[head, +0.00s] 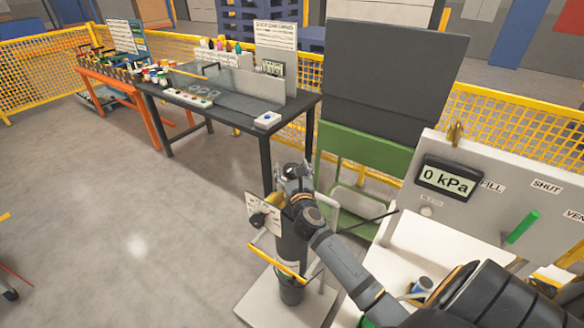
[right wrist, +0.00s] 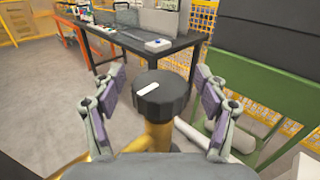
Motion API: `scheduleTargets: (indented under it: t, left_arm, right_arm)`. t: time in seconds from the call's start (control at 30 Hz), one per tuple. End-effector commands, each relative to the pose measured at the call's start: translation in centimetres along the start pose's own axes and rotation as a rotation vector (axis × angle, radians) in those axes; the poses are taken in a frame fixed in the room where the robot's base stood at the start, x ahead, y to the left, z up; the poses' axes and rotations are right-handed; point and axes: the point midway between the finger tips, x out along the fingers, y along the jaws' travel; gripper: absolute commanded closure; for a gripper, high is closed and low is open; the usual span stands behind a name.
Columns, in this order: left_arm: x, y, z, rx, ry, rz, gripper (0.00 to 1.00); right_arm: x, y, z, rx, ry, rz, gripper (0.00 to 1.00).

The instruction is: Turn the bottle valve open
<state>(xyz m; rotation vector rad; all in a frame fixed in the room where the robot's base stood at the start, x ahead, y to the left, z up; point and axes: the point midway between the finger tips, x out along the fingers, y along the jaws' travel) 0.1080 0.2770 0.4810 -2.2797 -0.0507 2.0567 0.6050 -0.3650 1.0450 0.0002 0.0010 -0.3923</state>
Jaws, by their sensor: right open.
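The bottle valve is a black ribbed knob (right wrist: 161,96) with a white mark on top, above a brass-coloured body (right wrist: 158,135) in the right wrist view. In the head view my right gripper hides most of it. The dark bottle (head: 291,246) stands upright below, on a pale base plate. My right gripper (head: 293,176) is at the bottle's top. It is open, with one finger on each side of the knob; in the right wrist view (right wrist: 158,88) gaps show between knob and fingers. My left gripper is not in view.
A panel (head: 409,230) at the right has a display (head: 448,178) reading 0 kPa, labels FILL and SHUT, and a green handle (head: 522,227). A yellow bar (head: 277,264) crosses before the bottle. A black table (head: 235,106) and green stand (head: 362,147) are behind.

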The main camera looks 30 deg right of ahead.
Motion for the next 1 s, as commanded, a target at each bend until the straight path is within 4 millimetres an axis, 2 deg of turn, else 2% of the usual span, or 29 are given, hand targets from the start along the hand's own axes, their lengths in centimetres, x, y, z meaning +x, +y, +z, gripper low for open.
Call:
scheduleTargets:
  t: [0.13,0.53,0.77,1.0]
  left_arm:
    - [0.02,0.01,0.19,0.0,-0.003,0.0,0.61]
    - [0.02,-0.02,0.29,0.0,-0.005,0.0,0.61]
    - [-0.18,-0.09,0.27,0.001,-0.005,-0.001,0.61]
    - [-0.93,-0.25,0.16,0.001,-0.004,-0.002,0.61]
  right_arm:
    - [-0.02,0.0,-0.02,0.0,0.0,0.0,0.26]
    - [-0.05,0.0,-0.02,0.0,0.0,0.0,0.81]
    - [-0.06,-0.06,0.03,-0.002,0.001,0.018,0.82]
    - [-0.05,-0.14,0.14,-0.006,0.001,0.13,0.82]
